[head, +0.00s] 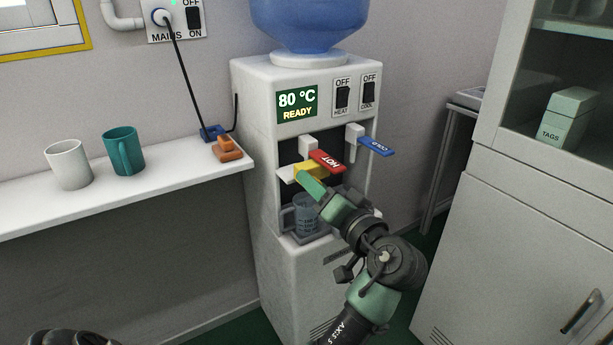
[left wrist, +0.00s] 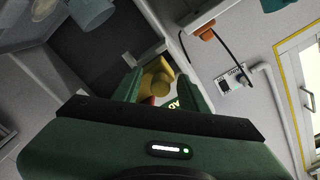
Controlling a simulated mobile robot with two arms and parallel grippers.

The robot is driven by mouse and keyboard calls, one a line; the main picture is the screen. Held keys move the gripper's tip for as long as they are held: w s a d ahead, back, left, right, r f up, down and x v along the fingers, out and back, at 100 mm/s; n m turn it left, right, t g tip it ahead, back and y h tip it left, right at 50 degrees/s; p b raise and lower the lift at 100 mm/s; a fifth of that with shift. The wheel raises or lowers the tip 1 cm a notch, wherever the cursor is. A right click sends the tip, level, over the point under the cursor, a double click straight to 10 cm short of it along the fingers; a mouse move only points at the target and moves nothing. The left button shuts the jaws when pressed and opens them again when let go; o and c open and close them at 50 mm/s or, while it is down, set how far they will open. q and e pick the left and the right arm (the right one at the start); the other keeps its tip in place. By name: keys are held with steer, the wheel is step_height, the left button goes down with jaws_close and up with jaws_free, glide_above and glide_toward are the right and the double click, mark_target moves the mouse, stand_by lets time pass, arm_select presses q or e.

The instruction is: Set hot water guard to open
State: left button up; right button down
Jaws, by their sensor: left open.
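The water dispenser (head: 262,85) stands against the wall, its display reading 80 °C READY. The yellow hot water guard (head: 318,171) sits at the red HOT lever (head: 328,160), partly hidden by my gripper; I cannot tell its exact position. My left gripper (head: 307,181) is at the guard, just below the lever. In the left wrist view, the yellow guard (left wrist: 158,80) shows between the two green fingers of my left gripper (left wrist: 159,86), which are apart. Whether they touch it is unclear. The right gripper is not in view.
A clear jug (head: 304,216) stands under the taps. The blue COLD lever (head: 376,147) is just right of HOT. A white mug (head: 68,165) and a teal mug (head: 123,152) stand on the shelf (head: 190,172) at left. A cabinet (head: 530,240) stands at right.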

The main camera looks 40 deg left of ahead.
arm_select(q)
steer(key=shift+a, duration=0.15)
steer(key=shift+c, duration=1)
jaws_close()
stand_by(0.5)
